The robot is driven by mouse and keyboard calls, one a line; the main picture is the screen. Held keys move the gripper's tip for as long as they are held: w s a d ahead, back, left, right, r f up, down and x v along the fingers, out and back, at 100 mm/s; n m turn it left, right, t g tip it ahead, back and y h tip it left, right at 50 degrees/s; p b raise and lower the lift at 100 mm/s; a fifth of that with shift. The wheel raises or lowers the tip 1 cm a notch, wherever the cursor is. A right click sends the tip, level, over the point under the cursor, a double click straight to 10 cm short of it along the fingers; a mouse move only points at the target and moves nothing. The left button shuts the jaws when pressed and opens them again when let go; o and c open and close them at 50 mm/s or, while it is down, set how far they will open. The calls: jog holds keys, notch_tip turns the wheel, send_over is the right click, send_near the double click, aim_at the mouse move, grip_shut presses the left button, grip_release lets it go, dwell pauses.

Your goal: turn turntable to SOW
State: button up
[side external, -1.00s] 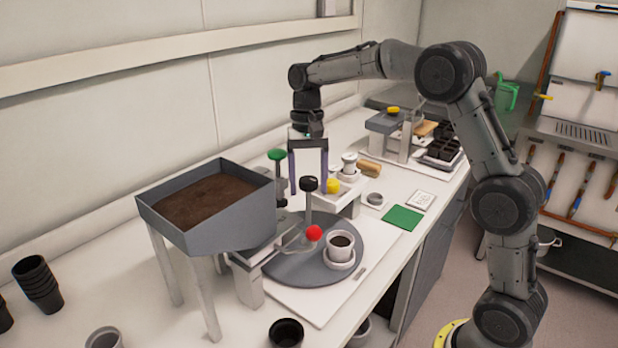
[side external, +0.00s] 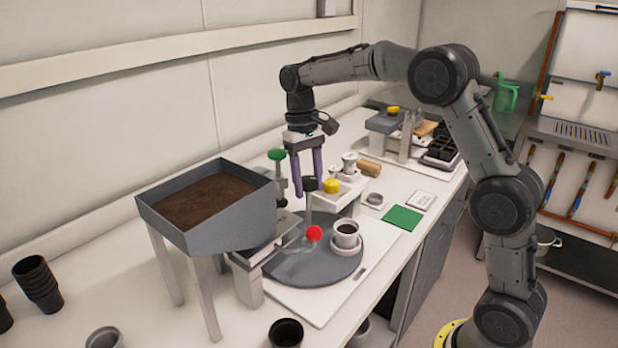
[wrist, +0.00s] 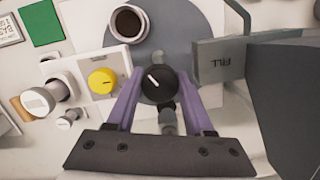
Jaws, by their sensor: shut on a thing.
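The turntable (side external: 300,266) is a flat grey disc on a white base plate, with a post rising near it topped by a black knob (wrist: 159,84) that has a white pointer line. My gripper (side external: 311,188) is shut on this black knob from above, one purple finger on each side. A white pot with dark soil (side external: 346,232) stands upright in a holder at the right side of the disc. The pot also shows at the top of the wrist view (wrist: 128,24). A FILL label (wrist: 219,68) shows right of the knob in the wrist view. No SOW label is readable.
A grey soil hopper (side external: 207,205) stands close left of the turntable. A red ball (side external: 314,233) sits over the disc. A yellow knob (side external: 331,186) and a green knob (side external: 277,154) flank my gripper. A green square (side external: 402,218) lies flat to the right.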

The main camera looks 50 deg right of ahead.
jog(key=n, duration=0.6)
jog(key=shift+h, duration=0.4)
jog(key=n, duration=0.3)
jog(key=n+h, duration=0.1)
jog(key=n, duration=0.2)
jog(key=shift+t, duration=0.3)
jog(key=o, duration=0.8)
jog(key=shift+r, duration=0.1)
jog(key=shift+r, duration=3.4)
